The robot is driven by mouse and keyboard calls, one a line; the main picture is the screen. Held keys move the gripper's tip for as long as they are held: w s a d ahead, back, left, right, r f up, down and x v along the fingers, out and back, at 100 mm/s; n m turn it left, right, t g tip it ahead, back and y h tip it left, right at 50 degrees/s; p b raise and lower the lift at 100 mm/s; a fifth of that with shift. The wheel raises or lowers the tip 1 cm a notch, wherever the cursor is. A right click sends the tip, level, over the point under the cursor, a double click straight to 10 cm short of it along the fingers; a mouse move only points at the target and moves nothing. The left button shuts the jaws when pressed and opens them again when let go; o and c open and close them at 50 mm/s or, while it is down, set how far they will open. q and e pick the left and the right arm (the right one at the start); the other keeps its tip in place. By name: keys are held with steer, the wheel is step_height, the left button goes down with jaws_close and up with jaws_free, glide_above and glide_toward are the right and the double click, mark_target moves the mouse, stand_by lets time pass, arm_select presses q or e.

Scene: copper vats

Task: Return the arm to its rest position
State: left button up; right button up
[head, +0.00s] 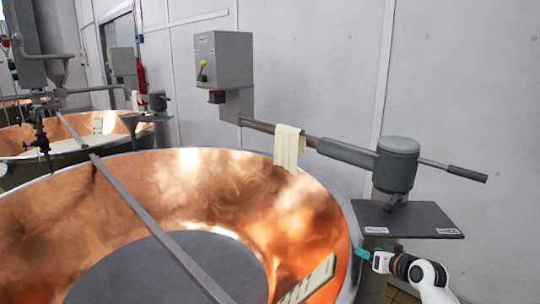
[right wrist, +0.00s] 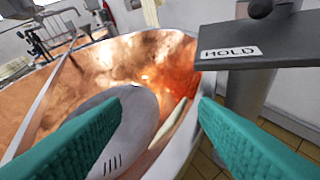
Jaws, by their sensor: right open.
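My right arm (head: 430,280) comes in at the lower right of the head view. Its right gripper (head: 362,254) has teal fingers and is beside the rim of the large copper vat (head: 150,195), below a dark shelf. In the right wrist view the two teal fingers of the right gripper (right wrist: 160,98) are spread wide, with nothing between them. Past them show the copper wall of the vat (right wrist: 125,60) and its grey round bottom. My left gripper is not in view.
A dark shelf (head: 410,219) with white labels juts out just above my right gripper; one label reads HOLD in the wrist view (right wrist: 231,52). A pale slotted board (head: 310,281) leans inside the vat. A pale cloth (head: 288,148) hangs on the bar above.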

steer(key=w+d+r+n+t+h, duration=0.2)
steer(key=d+r+t+h, duration=0.45)
steer(key=r, duration=0.25)
steer(key=s+a+f+g+y, duration=0.1)
steer(key=s+f+g, duration=0.25)
steer(key=f, duration=1.05)
steer(key=s+a+f+g, duration=0.15)
steer(key=s+f, duration=0.25)
steer(key=f, duration=0.9)
steer(key=s+a+f+g, duration=0.1)
steer(key=s+f+g, duration=0.2)
steer(key=s+f, duration=0.6)
steer(key=s+a+f+g, duration=0.2)
steer(key=s+f, duration=0.5)
steer(key=f, duration=0.4)
steer(key=s+a+f+g, duration=0.2)
steer(key=s+f, duration=0.4)
steer(key=s, duration=0.8)
steer(key=s+a+f+g+y, duration=0.1)
steer(key=s+f, duration=0.4)
steer(key=s, duration=0.9)
steer(key=s+a+f+g, duration=0.3)
steer(key=s+f+g, duration=0.2)
steer(key=s, duration=0.8)
steer(key=shift+s+f, duration=0.4)
steer(key=shift+f, duration=0.4)
